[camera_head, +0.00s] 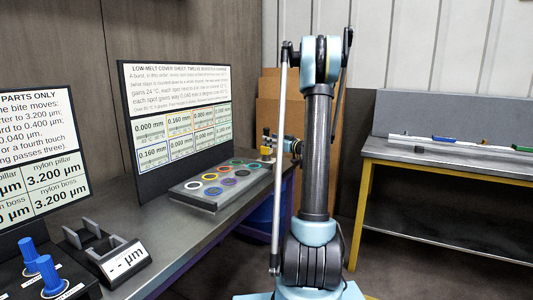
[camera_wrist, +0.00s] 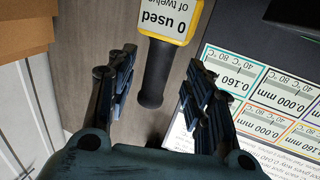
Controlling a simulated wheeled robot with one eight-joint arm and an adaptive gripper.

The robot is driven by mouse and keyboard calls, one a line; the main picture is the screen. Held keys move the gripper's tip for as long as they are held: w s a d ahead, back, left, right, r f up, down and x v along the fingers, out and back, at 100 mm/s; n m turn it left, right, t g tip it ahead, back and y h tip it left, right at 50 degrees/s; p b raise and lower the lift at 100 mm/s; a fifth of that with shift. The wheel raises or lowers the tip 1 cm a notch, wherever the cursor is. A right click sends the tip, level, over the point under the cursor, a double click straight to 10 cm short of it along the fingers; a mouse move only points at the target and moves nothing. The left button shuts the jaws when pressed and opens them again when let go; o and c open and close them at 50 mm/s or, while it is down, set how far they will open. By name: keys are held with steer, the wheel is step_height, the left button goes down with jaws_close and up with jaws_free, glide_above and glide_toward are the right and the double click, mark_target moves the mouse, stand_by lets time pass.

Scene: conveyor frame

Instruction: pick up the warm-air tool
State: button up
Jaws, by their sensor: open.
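The warm-air tool shows in the wrist view as a black handle with a rounded end (camera_wrist: 154,76) and a yellow head with a white label reading "0 used of twelve". The head is cut off by the top edge. My gripper (camera_wrist: 162,62) is open, with one dark finger on each side of the handle. Clear gaps show between the handle and both fingers; I cannot tell the depth.
A tilted sign board (camera_head: 177,115) stands on the left bench (camera_head: 205,228) behind a grey tray (camera_head: 218,185) of coloured rings. A gauge block (camera_head: 122,262) and blue knobs (camera_head: 48,275) are nearer. Another bench (camera_head: 450,160) with pens stands right. Cardboard (camera_head: 270,95) leans behind.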

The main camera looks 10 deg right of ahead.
steer(key=x, duration=0.4)
steer(key=shift+w, duration=0.15)
jaws_close()
